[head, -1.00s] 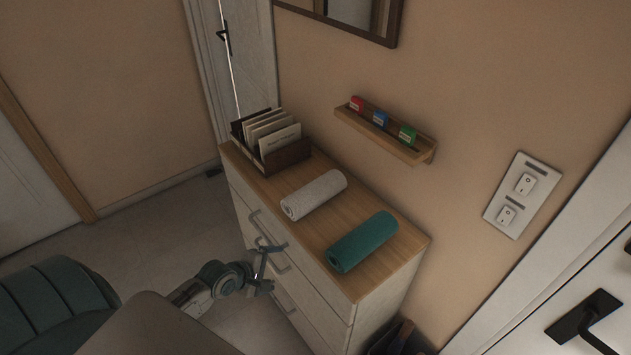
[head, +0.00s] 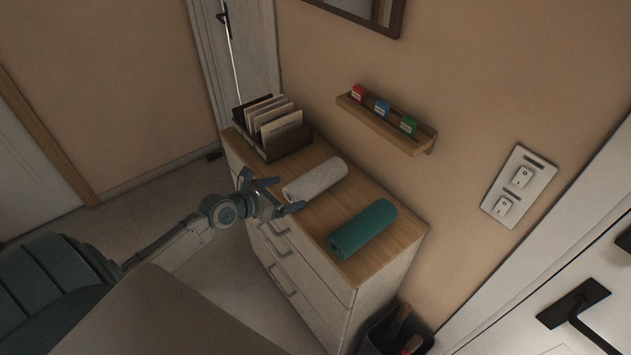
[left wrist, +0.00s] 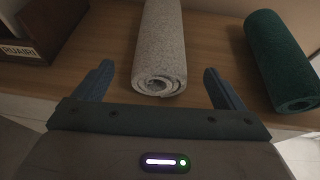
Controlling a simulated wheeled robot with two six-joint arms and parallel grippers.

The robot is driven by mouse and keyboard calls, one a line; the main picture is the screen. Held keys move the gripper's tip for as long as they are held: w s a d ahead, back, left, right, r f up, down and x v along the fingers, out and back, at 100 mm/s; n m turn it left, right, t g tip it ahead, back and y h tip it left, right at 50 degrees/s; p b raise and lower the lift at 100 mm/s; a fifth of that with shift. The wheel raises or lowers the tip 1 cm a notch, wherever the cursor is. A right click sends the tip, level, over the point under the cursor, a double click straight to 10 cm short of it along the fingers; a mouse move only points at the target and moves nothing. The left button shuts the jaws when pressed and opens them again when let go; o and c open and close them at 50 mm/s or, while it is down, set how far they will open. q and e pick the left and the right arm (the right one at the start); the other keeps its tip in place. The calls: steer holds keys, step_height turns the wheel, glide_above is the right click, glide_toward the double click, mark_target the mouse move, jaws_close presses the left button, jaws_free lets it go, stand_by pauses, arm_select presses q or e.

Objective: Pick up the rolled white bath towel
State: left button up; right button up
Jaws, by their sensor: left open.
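The rolled white bath towel (head: 316,180) lies on top of the wooden-topped dresser, between the letter box and a rolled teal towel (head: 362,229). My left gripper (head: 278,194) is open at the near end of the white roll, its fingers spread to either side. In the left wrist view the white roll (left wrist: 160,45) points its spiral end at me, between the two open fingertips (left wrist: 160,80) and apart from both. The teal roll (left wrist: 280,60) lies to the right there. My right gripper is not in view.
A wooden box of envelopes (head: 275,130) stands at the dresser's far left end. The dresser top (head: 400,252) is bare around the towels. A small wall shelf (head: 385,122) with red, blue and green blocks hangs above. A dark bin (head: 395,335) stands beside the dresser.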

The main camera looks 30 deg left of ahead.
mark_target(301, 187)
arm_select(q)
steer(key=shift+x, duration=1.2)
steer(key=x, duration=0.4)
steer(key=shift+w+r+p, duration=0.1)
steer(key=shift+p, duration=0.25)
steer(key=shift+w+d+f, duration=0.15)
steer(key=shift+w+f, duration=0.1)
steer(key=shift+w, duration=0.15)
steer(key=shift+s, duration=0.1)
steer(key=c, duration=0.4)
steer(key=shift+r, duration=0.1)
steer(key=c, duration=0.9)
